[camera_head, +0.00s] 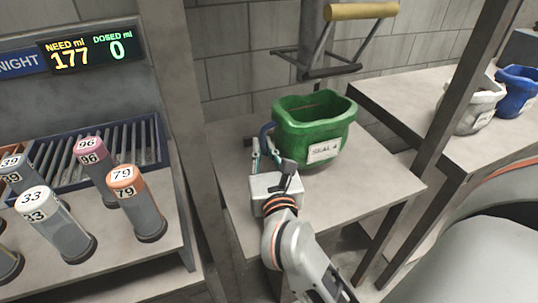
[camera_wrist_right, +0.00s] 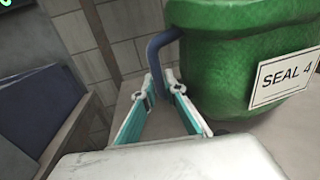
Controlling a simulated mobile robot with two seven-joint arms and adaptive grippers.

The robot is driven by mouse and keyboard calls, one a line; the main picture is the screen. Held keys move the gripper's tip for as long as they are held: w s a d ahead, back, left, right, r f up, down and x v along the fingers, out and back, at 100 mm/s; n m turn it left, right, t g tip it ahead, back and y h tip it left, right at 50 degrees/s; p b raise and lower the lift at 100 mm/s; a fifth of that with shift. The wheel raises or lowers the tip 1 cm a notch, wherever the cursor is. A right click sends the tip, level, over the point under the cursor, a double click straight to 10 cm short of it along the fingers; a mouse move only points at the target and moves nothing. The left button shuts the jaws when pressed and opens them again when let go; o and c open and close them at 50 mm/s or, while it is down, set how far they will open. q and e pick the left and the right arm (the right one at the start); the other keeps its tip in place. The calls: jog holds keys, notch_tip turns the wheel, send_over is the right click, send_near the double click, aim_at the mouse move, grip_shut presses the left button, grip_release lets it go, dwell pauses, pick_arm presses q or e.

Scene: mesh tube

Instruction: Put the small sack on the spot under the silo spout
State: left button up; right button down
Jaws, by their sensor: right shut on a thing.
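A green open-topped sack (camera_head: 312,132) with a white "SEAL 4" label is upright at the small middle table (camera_head: 235,190), below and in front of the silo spout (camera_head: 312,35). It also shows close up in the right wrist view (camera_wrist_right: 230,60). My right gripper (camera_head: 268,148) is at the sack's left side, shut on its dark blue handle (camera_wrist_right: 158,45). The fingertips (camera_wrist_right: 160,85) show either side of the handle's lower end. Whether the sack's base touches the tabletop is unclear. The spot under it is hidden. My left gripper is not in view.
A grey-white sack (camera_head: 474,106) and a blue sack (camera_head: 516,92) stand on the right table (camera_head: 400,95). A yellow-handled bar (camera_head: 362,12) hangs by the spout. Posts flank the middle table. Several numbered tubes, including an orange-capped one (camera_head: 136,205), and a display (camera_head: 92,50) are left.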

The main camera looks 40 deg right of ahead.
jog(key=x, duration=0.3)
jog(key=shift+w+a, duration=0.2)
jog(key=shift+w, duration=0.25)
jog(key=shift+f+b, duration=0.35)
jog(key=shift+f, duration=0.6)
jog(key=shift+f+b, duration=0.1)
jog(key=shift+b, duration=0.2)
jog(key=c, duration=2)
grip_release()
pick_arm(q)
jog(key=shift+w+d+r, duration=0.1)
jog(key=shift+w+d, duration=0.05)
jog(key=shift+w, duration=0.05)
pick_arm(e)
jog(key=v, duration=1.2)
